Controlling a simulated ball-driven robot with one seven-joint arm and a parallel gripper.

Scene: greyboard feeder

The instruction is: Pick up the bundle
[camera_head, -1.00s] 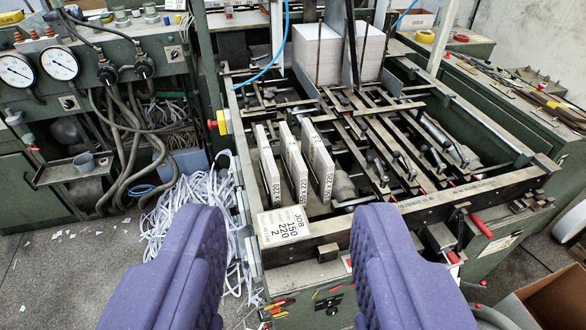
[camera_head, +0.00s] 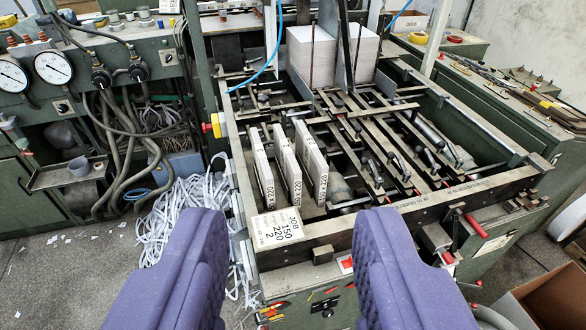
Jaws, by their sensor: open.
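Three white, upright bundles stand side by side in the front left bay of the feeder frame: a left one (camera_head: 261,162), a middle one (camera_head: 287,165) and a right one (camera_head: 311,163). Their front edges carry printed labels ending in "220". A job card (camera_head: 278,228) reading "JOB 150 220 2" lies on the frame's front rail, just in front of them. My gripper (camera_head: 285,240) is open, its two purple padded fingers wide apart at the bottom of the view. It is empty and on the near side of the bundles, not touching them.
The feeder's front rail (camera_head: 400,215) and metal bars (camera_head: 380,150) surround the bundles. Two tall white stacks (camera_head: 312,55) stand at the back. White strapping (camera_head: 180,220) is heaped on the floor at left. A cardboard box (camera_head: 545,300) sits at lower right.

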